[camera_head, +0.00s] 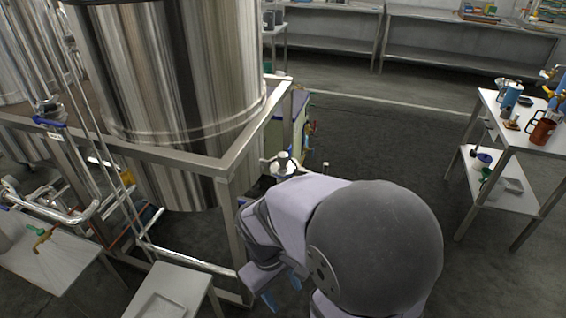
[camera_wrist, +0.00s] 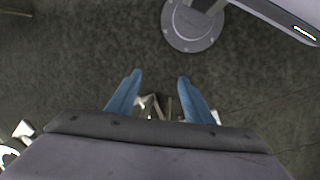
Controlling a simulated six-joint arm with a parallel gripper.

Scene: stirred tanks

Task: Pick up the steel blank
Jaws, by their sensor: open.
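I cannot make out the steel blank for certain in either view. My gripper (camera_head: 282,291) is low beside the tank's steel frame, partly hidden by my arm in the head view. In the wrist view my gripper (camera_wrist: 160,76) shows two blue fingers spread apart, with nothing held between the tips. Dark floor (camera_wrist: 100,65) lies beyond the fingertips. Some bright metallic shapes (camera_wrist: 150,106) show between the finger bases, partly hidden by the gripper body; I cannot tell what they are.
A large steel tank (camera_head: 180,80) stands in a square steel frame (camera_head: 225,165) just left of my arm. A low table with a shallow tray (camera_head: 165,305) is at the front left. A two-shelf table (camera_head: 500,190) with mugs and fittings stands right. The middle floor (camera_head: 390,140) is clear.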

